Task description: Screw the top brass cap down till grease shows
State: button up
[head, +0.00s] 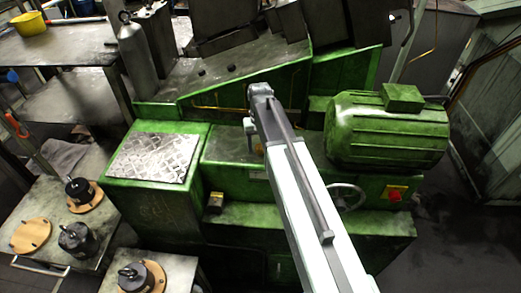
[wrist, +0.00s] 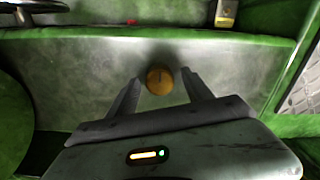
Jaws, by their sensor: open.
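In the wrist view a round brass cap (wrist: 160,80) with a slot-like line on its face sits against the grey-green machine surface. My gripper (wrist: 162,82) is open, with one finger to the left of the cap and one to the right. A gap shows between each finger and the cap, so it is not held. I cannot tell how deep the fingers reach along the cap. In the head view my gripper (head: 250,132) is small at the arm's far end, by the green machine (head: 225,148).
A green ribbed motor (head: 385,130) stands right of my arm, with a handwheel (head: 346,196) and a red button (head: 394,195) below it. A checker plate (head: 153,158) tops the block at left. A yellow-grey box (wrist: 226,14) is near the wrist view's top edge.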

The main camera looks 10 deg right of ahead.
jog(key=shift+r, duration=0.1)
grip_shut()
jog(key=m, duration=0.8)
jog(key=shift+m, duration=0.3)
jog(key=m, duration=0.4)
jog(key=shift+m, duration=2)
